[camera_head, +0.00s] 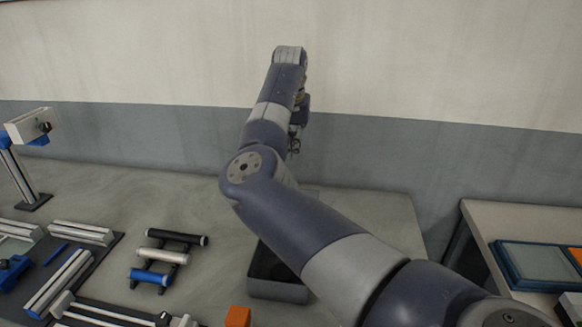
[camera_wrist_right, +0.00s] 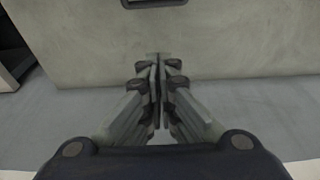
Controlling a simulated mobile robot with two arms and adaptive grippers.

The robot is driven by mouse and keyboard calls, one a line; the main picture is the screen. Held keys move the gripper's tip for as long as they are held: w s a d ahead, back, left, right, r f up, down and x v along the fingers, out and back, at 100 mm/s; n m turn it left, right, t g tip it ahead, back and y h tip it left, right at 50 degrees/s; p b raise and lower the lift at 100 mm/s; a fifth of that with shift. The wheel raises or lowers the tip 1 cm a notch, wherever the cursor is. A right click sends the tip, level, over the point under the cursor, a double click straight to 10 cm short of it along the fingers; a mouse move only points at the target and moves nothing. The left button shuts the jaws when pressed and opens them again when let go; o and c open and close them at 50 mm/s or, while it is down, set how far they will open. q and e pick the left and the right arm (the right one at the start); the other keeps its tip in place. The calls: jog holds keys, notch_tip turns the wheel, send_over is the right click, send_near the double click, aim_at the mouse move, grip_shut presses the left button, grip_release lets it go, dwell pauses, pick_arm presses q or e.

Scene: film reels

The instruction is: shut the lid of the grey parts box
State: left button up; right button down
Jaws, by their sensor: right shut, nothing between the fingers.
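The grey parts box (camera_head: 278,290) is a dark grey box on the table, low in the middle of the head view. My right arm crosses over it and hides much of it, so I cannot tell how its lid stands. In the right wrist view a dark edge (camera_wrist_right: 155,3) shows at the top, too little to be sure what it is. My right gripper (camera_head: 294,146) hangs beyond the box, near the wall. In the right wrist view its fingers (camera_wrist_right: 157,62) are shut together with nothing between them. My left gripper is in neither view.
A rack with black, white and blue rollers (camera_head: 165,258) stands left of the box. An orange block (camera_head: 238,317) lies in front. A dark mat with rails (camera_head: 75,270) is at the left. A side table (camera_head: 520,220) at the right holds a blue-rimmed tray (camera_head: 540,265).

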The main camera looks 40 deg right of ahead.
notch_tip(320, 180, down, 9)
jog(key=s+a+p, duration=0.1)
jog(key=p, duration=0.3)
jog(key=shift+a, duration=0.15)
dwell(0.5)
